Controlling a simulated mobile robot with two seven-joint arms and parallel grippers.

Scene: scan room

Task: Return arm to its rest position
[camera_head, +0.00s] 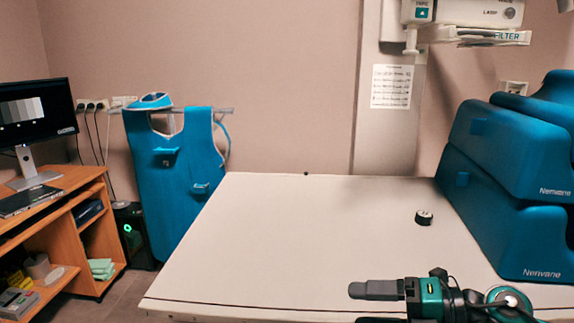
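My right gripper (375,290) is at the lower right, over the near part of the white table (270,240). Its arm comes in from the right edge, and its grey fingers point left. The fingers overlap into one bar from this angle, so I cannot tell whether they are open or shut. No object shows at the fingertips. My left gripper is not in view.
A small black round object (424,219) lies on the table beyond my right gripper. Blue padded blocks (505,215) are stacked at the right. A lamp unit (465,14) hangs above. A wooden desk (75,215) and blue apron (172,175) are left. The table's middle is clear.

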